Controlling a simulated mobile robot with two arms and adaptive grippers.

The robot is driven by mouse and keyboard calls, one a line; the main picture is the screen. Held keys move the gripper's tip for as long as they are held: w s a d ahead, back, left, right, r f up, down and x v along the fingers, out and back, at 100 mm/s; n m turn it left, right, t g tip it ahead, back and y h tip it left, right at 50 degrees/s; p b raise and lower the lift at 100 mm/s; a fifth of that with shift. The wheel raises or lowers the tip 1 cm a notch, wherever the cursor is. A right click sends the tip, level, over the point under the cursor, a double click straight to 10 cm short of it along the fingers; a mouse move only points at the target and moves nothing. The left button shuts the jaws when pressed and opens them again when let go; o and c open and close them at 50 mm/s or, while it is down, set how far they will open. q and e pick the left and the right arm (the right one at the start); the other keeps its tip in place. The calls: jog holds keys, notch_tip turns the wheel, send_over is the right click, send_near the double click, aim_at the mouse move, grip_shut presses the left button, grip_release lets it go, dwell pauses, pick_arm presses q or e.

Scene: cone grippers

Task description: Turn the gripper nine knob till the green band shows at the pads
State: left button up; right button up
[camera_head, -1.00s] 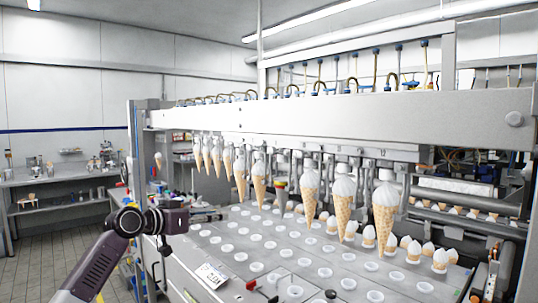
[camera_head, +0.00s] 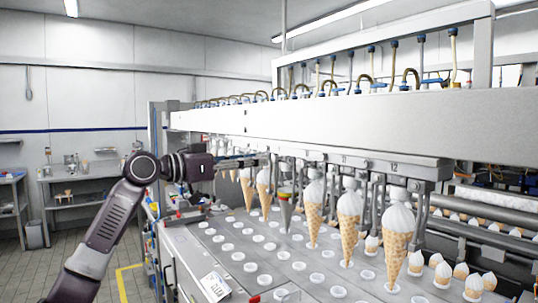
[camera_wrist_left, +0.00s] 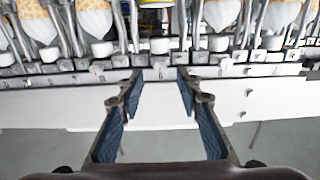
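A grey cone with coloured bands near its top (camera_head: 284,208) hangs in the row of cone grippers, in the third place left of the one marked 12, which fits gripper nine. Which band is at the pads is too small to tell. In the left wrist view only its yellow part (camera_wrist_left: 155,4) shows at the top edge. My left gripper (camera_wrist_left: 160,78) is open and empty, its fingertips at the numbered bar (camera_wrist_left: 205,72). A small pale knob-like part (camera_wrist_left: 160,68) lies between the tips, apparently untouched. In the head view the left gripper (camera_head: 262,160) reaches the row. My right gripper is out of view.
Filled ice cream cones (camera_head: 349,222) hang on both sides of the grey cone. Below is a plate with rows of round holes (camera_head: 285,256). A long white beam (camera_head: 340,122) runs above. Open floor (camera_head: 75,245) lies at the left.

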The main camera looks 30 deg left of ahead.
aim_at(273, 158)
pick_arm(q)
jog(key=p+x, duration=0.1)
jog(key=x, duration=0.3)
jog(key=shift+w+d, duration=0.1)
jog(key=shift+w, duration=0.05)
jog(key=shift+w+d+p, duration=0.15)
jog(key=shift+w+p, duration=0.15)
jog(key=shift+w, duration=0.05)
jog(key=shift+f, duration=0.1)
jog(key=c, duration=0.8)
grip_shut()
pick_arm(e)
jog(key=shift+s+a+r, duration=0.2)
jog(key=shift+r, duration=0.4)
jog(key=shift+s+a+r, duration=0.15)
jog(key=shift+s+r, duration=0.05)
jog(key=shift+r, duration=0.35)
